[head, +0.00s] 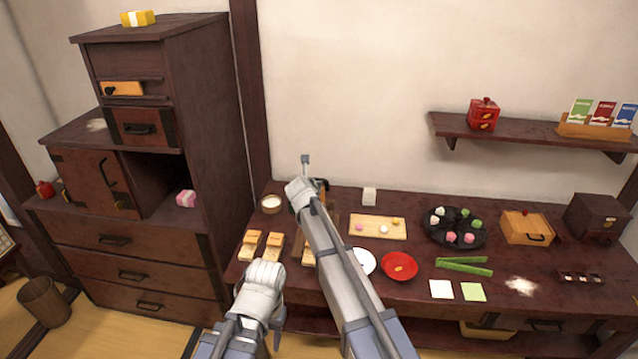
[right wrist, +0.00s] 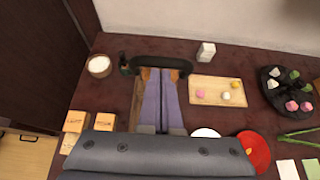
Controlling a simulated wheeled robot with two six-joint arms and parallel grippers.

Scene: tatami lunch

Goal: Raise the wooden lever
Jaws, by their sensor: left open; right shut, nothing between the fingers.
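In the right wrist view a dark crossbar (right wrist: 150,64) with orange-brown ends under it stands over a brown wooden board (right wrist: 136,108). I take this to be the lever device, but cannot tell which part is the lever. My right gripper (right wrist: 164,76) is shut and empty, its fingertips at the crossbar; I cannot tell whether they touch it. In the head view my right wrist hides most of the device, and a dark part (head: 323,186) shows beside it. My left gripper (head: 266,270) is open and low, near the table's front left edge.
Wooden blocks (head: 250,243) stand left of the device, with a white-filled cup (head: 271,203) behind. A sweets board (head: 378,228), red plate (head: 399,267) and black platter (head: 455,240) lie to the right. A tall cabinet (head: 200,100) stands left.

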